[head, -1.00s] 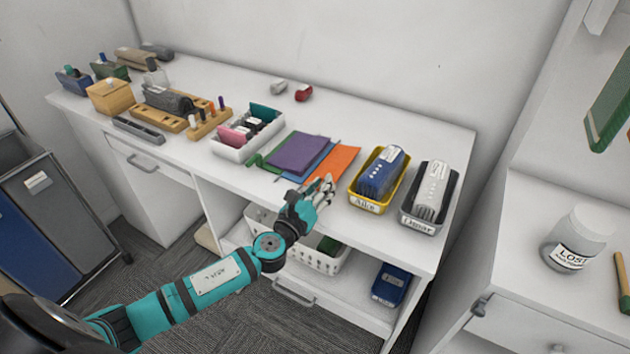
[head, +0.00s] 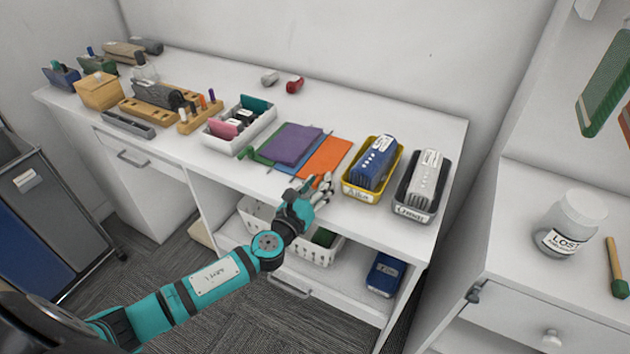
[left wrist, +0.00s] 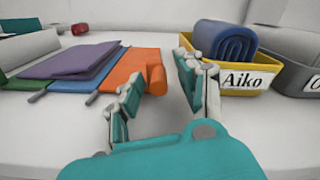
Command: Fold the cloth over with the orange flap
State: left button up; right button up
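The cloth lies on the white desk as flat layers: purple (head: 291,145) on top, blue (head: 286,168) and green (head: 262,155) showing at its edges. Its orange flap (head: 325,158) sticks out on the right, and in the left wrist view the flap (left wrist: 130,65) has a raised, rounded right end. My left gripper (head: 322,187) is just in front of the flap, near the desk's front edge. In the left wrist view its fingers (left wrist: 158,92) are apart with nothing held between them; the flap's end shows beyond the gap. My right gripper is not in view.
A yellow tray marked Aiko (head: 360,194) with a blue roll stands close right of the flap. A dark grey tray (head: 414,213) stands beyond it. A white organizer box (head: 238,146) is left of the cloth. Bare desk lies behind the cloth.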

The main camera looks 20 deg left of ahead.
pick_arm(q)
jog(key=shift+o, duration=0.3)
jog(key=shift+d, duration=0.3)
jog(key=shift+a+r, duration=0.1)
jog(key=shift+a, duration=0.1)
jog(key=shift+s, duration=0.1)
jog(key=s+a, duration=0.1)
jog(key=s, duration=1)
jog(key=shift+s, duration=0.4)
